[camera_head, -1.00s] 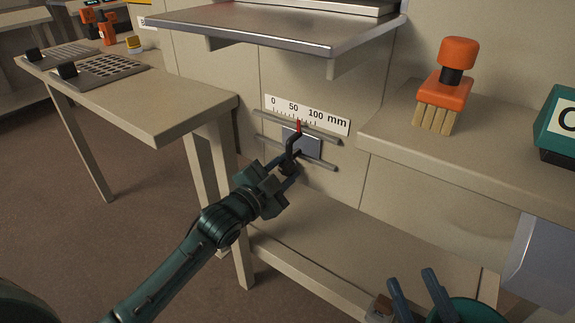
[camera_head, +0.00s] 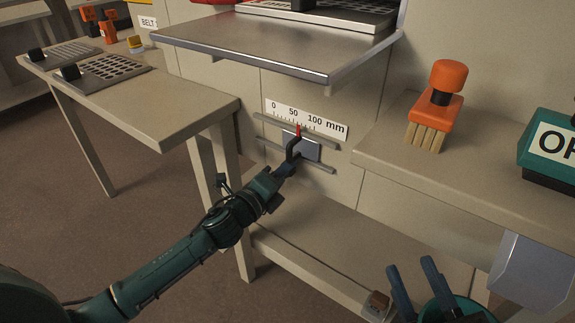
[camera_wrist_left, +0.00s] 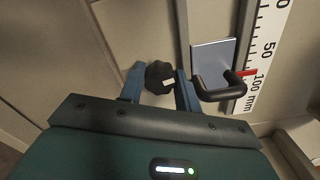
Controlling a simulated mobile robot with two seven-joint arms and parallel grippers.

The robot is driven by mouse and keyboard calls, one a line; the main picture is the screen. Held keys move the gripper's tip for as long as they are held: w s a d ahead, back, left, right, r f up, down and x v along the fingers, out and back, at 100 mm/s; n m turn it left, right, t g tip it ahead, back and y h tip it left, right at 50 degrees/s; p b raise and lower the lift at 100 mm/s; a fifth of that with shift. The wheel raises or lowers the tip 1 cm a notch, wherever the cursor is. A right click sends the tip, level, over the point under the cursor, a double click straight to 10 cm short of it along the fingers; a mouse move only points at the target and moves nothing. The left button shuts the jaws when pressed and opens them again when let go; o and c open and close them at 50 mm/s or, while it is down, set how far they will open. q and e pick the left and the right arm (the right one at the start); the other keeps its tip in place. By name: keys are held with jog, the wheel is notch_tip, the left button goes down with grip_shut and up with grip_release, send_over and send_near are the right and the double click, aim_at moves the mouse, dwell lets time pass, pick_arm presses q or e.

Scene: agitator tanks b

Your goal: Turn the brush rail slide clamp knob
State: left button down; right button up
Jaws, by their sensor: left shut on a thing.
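The brush rail slide is a small grey plate (camera_head: 308,148) on two horizontal rails, with a black bent handle (camera_head: 290,146) and a red pointer (camera_head: 298,128). The pointer sits just past 50 on the white mm scale (camera_head: 331,126). In the left wrist view, the dark clamp knob (camera_wrist_left: 160,75) with a pale mark sits between the two blue fingers. My left gripper (camera_head: 287,169) is shut on this knob, below the handle; the knob is mostly hidden in the head view. My right gripper (camera_head: 411,268) is open and empty at the lower right.
A metal shelf (camera_head: 260,45) juts out above the scale. An orange brush (camera_head: 436,112) stands on the right-hand bench, beside a green box (camera_head: 550,150). A table (camera_head: 150,115) with perforated plates is at left. A lower shelf (camera_head: 310,245) runs beneath the slide.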

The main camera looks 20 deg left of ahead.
pick_arm(q)
jog(key=shift+m, duration=0.5)
jog(key=m, duration=0.2)
jog(key=shift+r+m+p, duration=0.1)
jog(key=shift+m+p, duration=0.2)
jog(key=shift+p, duration=0.05)
jog(key=c, duration=1.5)
grip_release()
jog(key=shift+m, duration=0.9)
jog(key=shift+o, duration=0.9)
jog(key=o, duration=0.6)
jog(key=shift+o, duration=0.2)
